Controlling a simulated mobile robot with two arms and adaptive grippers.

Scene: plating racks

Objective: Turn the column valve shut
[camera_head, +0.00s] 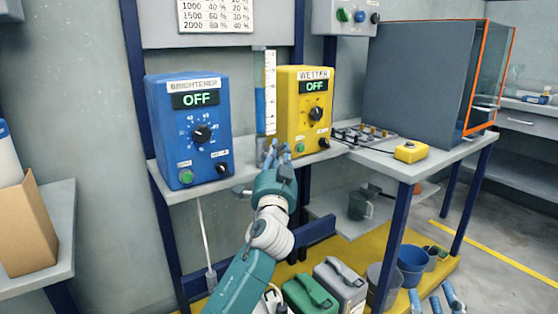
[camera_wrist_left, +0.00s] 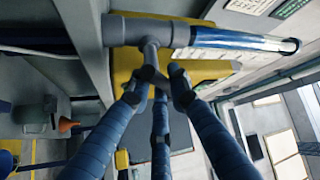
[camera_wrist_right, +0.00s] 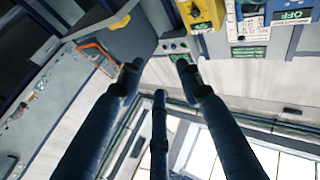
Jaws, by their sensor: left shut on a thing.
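The sight column (camera_head: 265,93) is a clear tube with blue liquid and a white scale, between the blue and yellow boxes. In the left wrist view, its clear tube (camera_wrist_left: 245,40) runs into a grey pipe fitting (camera_wrist_left: 135,32) with a valve stem (camera_wrist_left: 150,52) at its side. My left gripper (camera_head: 276,154) is at the foot of the column, and its fingertips (camera_wrist_left: 160,75) are closed around the valve's handle, which they mostly hide. My right gripper (camera_head: 432,300) is low at the front right; its fingers (camera_wrist_right: 157,72) are spread and empty.
The blue BRIGHTENER box (camera_head: 160,130) and yellow WETTER box (camera_head: 290,125) flank the column on the shelf, both reading OFF. A yellow button box (camera_head: 411,151) sits on the right bench. Canisters (camera_head: 310,292) and buckets (camera_head: 412,262) stand on the yellow platform below.

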